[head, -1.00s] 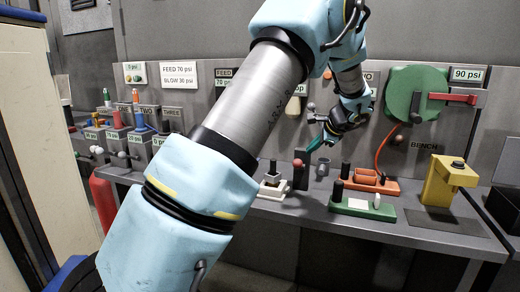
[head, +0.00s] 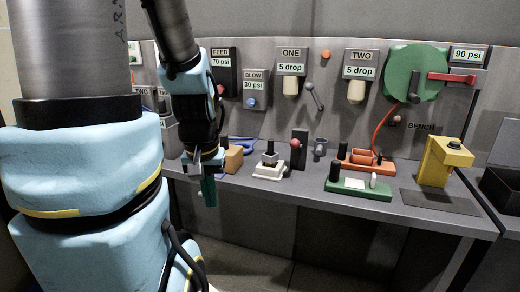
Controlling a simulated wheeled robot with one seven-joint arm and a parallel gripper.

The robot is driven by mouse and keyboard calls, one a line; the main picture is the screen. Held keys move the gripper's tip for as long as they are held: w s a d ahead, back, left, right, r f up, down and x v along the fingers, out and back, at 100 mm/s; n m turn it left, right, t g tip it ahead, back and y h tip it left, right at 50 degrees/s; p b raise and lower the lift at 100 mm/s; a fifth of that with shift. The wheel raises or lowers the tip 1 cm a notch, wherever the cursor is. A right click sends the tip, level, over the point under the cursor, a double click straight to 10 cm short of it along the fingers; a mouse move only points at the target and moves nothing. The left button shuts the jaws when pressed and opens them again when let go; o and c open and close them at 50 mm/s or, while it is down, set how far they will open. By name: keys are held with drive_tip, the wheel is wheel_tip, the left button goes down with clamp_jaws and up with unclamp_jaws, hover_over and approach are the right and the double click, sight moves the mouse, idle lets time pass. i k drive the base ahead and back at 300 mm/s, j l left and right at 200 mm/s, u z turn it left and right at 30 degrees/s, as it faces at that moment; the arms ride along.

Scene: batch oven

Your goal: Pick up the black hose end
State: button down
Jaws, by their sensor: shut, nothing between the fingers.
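An orange hose (head: 381,118) hangs from the green reel (head: 412,72) on the back panel and runs down to the orange base (head: 386,168) on the bench. A small black piece (head: 379,159) shows at its lower end; it is too small to tell for sure that it is the hose end. My gripper (head: 208,193) points down at the bench's front edge, left of the white base, with its green fingers shut and empty. It is well to the left of the hose and apart from it.
The grey bench (head: 300,193) holds a white base (head: 270,172), a green base (head: 345,188) and a yellow press (head: 443,162). An upright black post with a red knob (head: 296,144) stands between my gripper and the hose. Free room lies in front of the bench.

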sight(271, 145)
drive_tip(key=l+u, duration=0.1)
drive_tip(key=u, duration=0.6)
drive_tip(key=k+l+u, duration=0.1)
drive_tip(key=l+u, duration=0.25)
drive_tip(key=k+l+u, duration=0.1)
drive_tip(key=l+u, duration=0.2)
drive_tip(key=k+l+u, duration=0.2)
drive_tip(key=l+u, duration=0.15)
drive_tip(key=k+l, duration=0.3)
drive_tip(key=l, duration=0.2)
drive_tip(key=k+l+u, duration=0.1)
drive_tip(key=k+l, duration=0.2)
drive_tip(key=l, duration=0.2)
